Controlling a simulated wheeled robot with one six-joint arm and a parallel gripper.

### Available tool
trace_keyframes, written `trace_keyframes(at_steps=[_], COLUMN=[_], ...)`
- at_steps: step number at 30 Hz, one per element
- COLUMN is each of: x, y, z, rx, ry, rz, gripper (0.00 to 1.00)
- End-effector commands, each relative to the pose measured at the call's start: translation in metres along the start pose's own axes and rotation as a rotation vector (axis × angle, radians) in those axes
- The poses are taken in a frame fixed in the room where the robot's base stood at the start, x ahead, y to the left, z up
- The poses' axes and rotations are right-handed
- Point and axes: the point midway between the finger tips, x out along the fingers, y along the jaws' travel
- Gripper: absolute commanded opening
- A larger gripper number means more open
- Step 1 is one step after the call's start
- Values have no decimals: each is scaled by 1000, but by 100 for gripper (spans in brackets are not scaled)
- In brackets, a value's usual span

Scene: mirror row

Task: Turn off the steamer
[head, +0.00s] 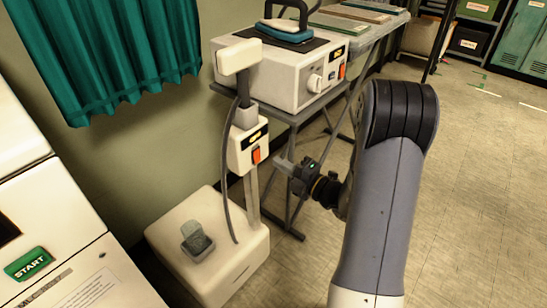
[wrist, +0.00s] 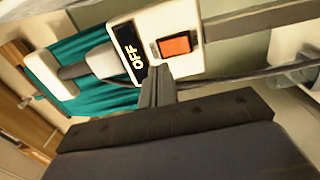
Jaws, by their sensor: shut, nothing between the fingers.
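The steamer's white control box (head: 247,148) sits partway up a pole on a white floor base (head: 215,255). It carries an orange rocker switch (head: 256,155) and a small dark display. The steamer's white head (head: 238,56) hangs at the top of the pole. My gripper (head: 283,165) is just right of the control box. In the wrist view my gripper (wrist: 163,82) is shut and empty, its tips overlapping the box's edge near the switch; contact cannot be told.
An iron station (head: 285,75) with its own orange switch stands behind on a metal-legged stand. A white machine with a green START button (head: 28,263) is at left. A teal curtain (head: 105,50) hangs behind. Open floor (head: 480,200) lies to the right.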

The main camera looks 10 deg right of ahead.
Motion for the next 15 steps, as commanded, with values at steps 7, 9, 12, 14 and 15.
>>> trace_keyframes(at_steps=[7,9,12,14,15], x=[-49,-59,-70,-75,-77], y=[10,11,12,13,13], z=[1,0,0,0,0], rx=[3,4,2,2,3], ry=[-4,-3,-2,-2,-1], rz=[-1,-2,-1,-1,-2], gripper=[0,0,0,0,0])
